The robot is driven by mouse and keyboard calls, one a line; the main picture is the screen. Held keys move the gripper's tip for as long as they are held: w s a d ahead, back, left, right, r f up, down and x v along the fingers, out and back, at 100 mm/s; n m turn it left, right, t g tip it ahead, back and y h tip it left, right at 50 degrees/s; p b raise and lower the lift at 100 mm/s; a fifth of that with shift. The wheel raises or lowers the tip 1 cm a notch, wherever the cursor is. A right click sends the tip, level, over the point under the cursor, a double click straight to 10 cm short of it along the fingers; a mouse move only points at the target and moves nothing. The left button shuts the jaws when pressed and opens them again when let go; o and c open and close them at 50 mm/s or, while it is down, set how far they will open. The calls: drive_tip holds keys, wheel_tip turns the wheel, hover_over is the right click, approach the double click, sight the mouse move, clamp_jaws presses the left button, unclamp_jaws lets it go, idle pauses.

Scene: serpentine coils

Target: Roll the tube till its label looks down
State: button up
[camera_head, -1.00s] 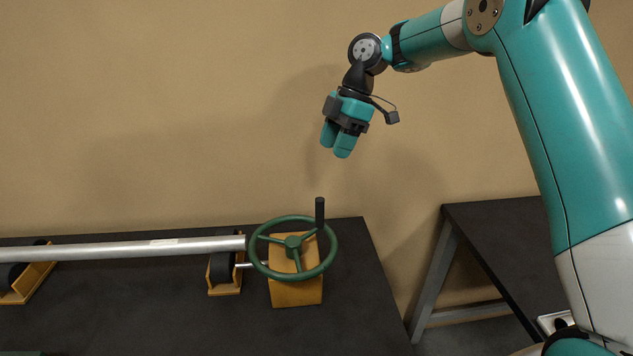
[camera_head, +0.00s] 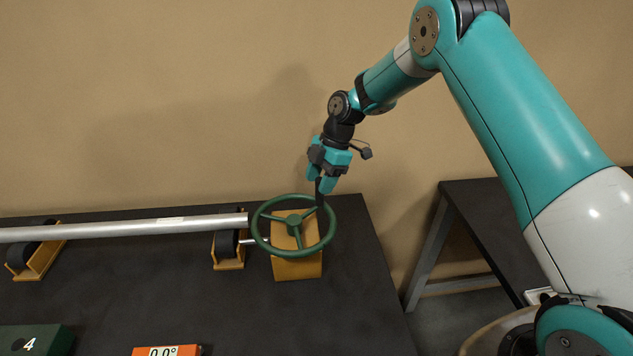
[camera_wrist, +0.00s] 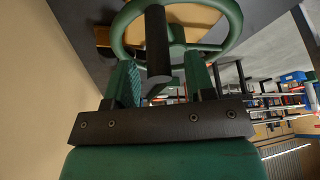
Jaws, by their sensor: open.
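The silver tube (camera_head: 120,228) lies level across black rollers on wooden stands. A pale label (camera_head: 171,220) shows on its upper side.
The dark table (camera_head: 345,310) is bare right of the wheel. Another dark table (camera_head: 490,215) stands beyond a gap.

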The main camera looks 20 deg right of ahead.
drive_tip(key=shift+x, duration=1.2)
clamp_jaws()
drive_tip(key=shift+w+f, duration=0.1)
